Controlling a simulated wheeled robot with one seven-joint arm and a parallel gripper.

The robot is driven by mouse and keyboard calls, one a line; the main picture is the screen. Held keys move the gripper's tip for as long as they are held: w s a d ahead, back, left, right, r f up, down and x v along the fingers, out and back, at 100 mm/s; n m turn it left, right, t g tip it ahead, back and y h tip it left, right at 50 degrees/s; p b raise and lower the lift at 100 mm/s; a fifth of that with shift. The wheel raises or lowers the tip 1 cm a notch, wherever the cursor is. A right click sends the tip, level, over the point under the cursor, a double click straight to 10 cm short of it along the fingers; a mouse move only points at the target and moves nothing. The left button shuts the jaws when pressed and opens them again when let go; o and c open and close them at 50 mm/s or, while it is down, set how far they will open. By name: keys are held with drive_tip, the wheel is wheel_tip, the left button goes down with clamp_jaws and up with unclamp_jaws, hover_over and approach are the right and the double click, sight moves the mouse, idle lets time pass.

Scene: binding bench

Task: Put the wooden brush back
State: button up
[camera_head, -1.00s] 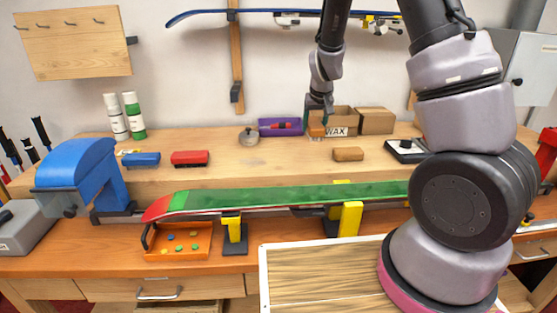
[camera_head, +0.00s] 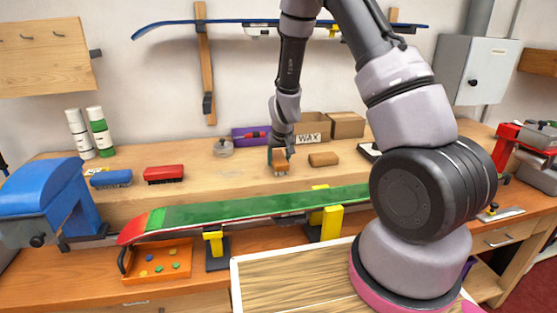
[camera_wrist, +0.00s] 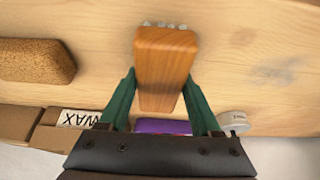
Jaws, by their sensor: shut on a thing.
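My gripper (camera_head: 280,157) is shut on the wooden brush (camera_head: 280,166), over the raised back shelf of the bench. In the wrist view the brush (camera_wrist: 165,62) is an orange-brown wooden block between the two green fingers of my gripper (camera_wrist: 160,103). A few pale bristle tufts show at its far end. The brush is at or just above the shelf surface; I cannot tell whether it touches.
A cork block (camera_head: 323,159) lies right of the held brush. A green ski (camera_head: 240,210) lies along the front. The shelf between red brush and gripper is clear.

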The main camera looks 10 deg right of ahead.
drive_tip(key=o, duration=1.3)
drive_tip(key=shift+f, duration=0.15)
drive_tip(key=s+d+r+m+y, duration=0.1)
drive_tip(key=s+r, duration=0.4)
drive_tip(key=r, duration=0.4)
drive_tip(key=s+d+r+y, duration=0.1)
drive_tip(key=s+r, duration=0.3)
drive_tip(key=r, duration=0.5)
drive_tip(key=s+d+r+m+y, duration=0.1)
drive_tip(key=s+r, duration=0.4)
drive_tip(key=r, duration=0.4)
drive_tip(key=s+d+r, duration=0.1)
drive_tip(key=s+r, duration=0.2)
drive_tip(key=s, duration=0.2)
drive_tip(key=s+d+r+m+t, duration=0.1)
drive_tip(key=s+r, duration=0.2)
drive_tip(key=s, duration=0.2)
drive_tip(key=s+r+m+t+h, duration=0.1)
drive_tip(key=s+r, duration=0.2)
drive_tip(key=s, duration=0.2)
drive_tip(key=shift+s+d+r, duration=0.35)
drive_tip(key=shift+d+r, duration=0.05)
